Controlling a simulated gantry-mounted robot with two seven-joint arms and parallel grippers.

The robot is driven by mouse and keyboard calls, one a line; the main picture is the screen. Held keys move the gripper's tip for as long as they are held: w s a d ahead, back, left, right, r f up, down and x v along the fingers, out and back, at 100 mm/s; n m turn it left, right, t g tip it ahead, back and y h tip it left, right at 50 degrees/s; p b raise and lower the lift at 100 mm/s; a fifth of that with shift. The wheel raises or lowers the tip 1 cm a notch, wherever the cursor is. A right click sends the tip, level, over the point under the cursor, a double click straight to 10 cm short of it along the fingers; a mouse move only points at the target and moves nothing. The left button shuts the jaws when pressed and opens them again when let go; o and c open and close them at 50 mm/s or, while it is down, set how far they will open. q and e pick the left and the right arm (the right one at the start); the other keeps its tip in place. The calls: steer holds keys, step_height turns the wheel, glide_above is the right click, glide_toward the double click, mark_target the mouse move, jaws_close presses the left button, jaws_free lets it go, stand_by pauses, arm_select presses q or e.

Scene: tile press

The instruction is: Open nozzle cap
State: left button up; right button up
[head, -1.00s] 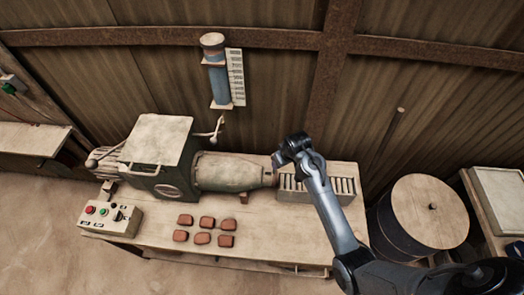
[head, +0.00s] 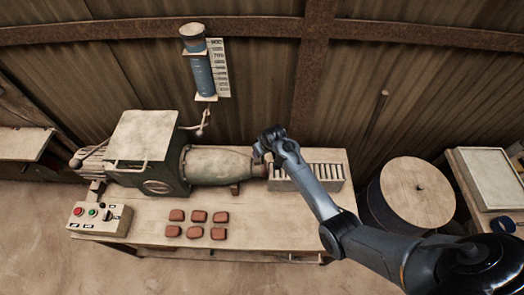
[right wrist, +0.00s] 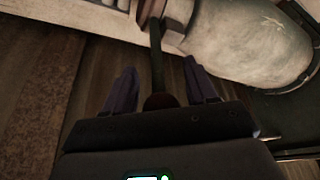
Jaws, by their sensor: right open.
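The press has a pale tapered nozzle (head: 220,165) pointing right on the bench. Its narrow end, where the cap sits, is largely hidden by my right gripper (head: 262,152) in the head view. In the right wrist view the nozzle (right wrist: 245,38) is at the upper right. A brown cap piece (right wrist: 150,10) shows at its end, with a dark lever (right wrist: 157,55) running from it toward a round knob (right wrist: 160,101). My right gripper (right wrist: 160,66) is open, with one finger on each side of the lever. I see no clear contact. My left gripper is not in view.
A slatted rack (head: 318,178) stands right of the nozzle. Several red-brown tiles (head: 198,216) lie in front, and a control box (head: 100,218) is at the left. A round drum (head: 418,192) stands right of the bench. A corrugated wall (head: 260,70) is behind.

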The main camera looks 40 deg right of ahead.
steer(key=shift+w+f, duration=0.15)
steer(key=shift+f, duration=0.1)
jaws_close()
steer(key=shift+d, duration=0.1)
stand_by(0.3)
